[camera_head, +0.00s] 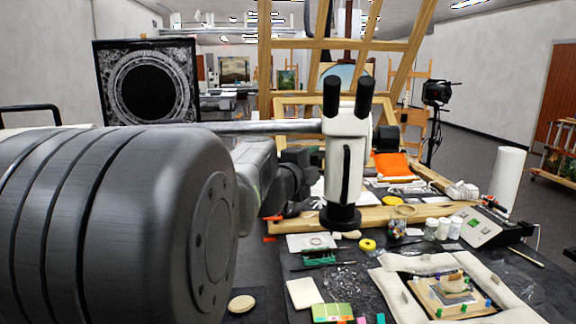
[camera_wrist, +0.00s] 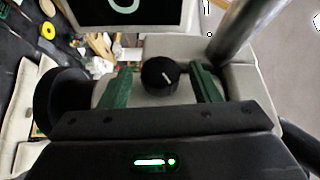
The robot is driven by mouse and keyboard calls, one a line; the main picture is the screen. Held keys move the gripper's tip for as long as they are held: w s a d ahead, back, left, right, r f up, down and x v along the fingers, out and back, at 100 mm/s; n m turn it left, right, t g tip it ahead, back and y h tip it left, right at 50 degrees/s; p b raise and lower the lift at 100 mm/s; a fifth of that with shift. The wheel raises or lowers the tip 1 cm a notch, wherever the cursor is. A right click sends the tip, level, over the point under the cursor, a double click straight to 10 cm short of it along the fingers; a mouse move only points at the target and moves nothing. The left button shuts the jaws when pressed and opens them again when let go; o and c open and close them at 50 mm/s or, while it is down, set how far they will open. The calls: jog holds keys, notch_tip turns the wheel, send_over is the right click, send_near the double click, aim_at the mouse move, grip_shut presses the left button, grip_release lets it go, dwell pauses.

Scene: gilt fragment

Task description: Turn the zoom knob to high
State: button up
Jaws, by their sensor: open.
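The microscope (camera_head: 345,165) is a white body with two black eyepieces and a black lower ring, held on a metal boom. My gripper (camera_wrist: 163,87) has two green fingers, one on each side of the knob, with visible gaps. It is open and holds nothing. In the head view, my dark wrist (camera_head: 293,180) is just left of the microscope; fingertips and knob are hidden there.
The metal boom (camera_head: 265,127) crosses behind my arm to the microscope. Below are a padded frame with a gilt fragment (camera_head: 455,290), jars (camera_head: 443,229), a yellow tape roll (camera_head: 367,245) and a grey control box (camera_head: 485,228). A dark round part (camera_wrist: 65,103) is close to the left finger.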

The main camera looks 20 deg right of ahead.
jog(key=c, duration=1)
jog(key=b, duration=0.3)
jog(key=shift+f+t, duration=0.3)
jog(key=shift+f, duration=0.05)
jog(key=b, duration=0.2)
jog(key=shift+f+m+h+b, duration=0.2)
jog(key=shift+m+h+b, duration=0.1)
jog(key=shift+h+b, duration=0.1)
jog(key=t+h+b, duration=0.1)
jog(key=b, duration=0.4)
jog(key=shift+f+m, duration=0.15)
jog(key=shift+m, duration=0.15)
jog(key=m+h+b, duration=0.1)
jog(key=b, duration=0.6)
jog(key=shift+t+h+b, duration=0.4)
jog(key=shift+b, duration=0.6)
jog(key=h+b, duration=0.1)
jog(key=b, duration=0.2)
jog(key=shift+m, duration=0.4)
jog(key=shift+r+t+b, duration=0.3)
jog(key=shift+r+b, duration=0.05)
jog(key=shift+b, duration=0.3)
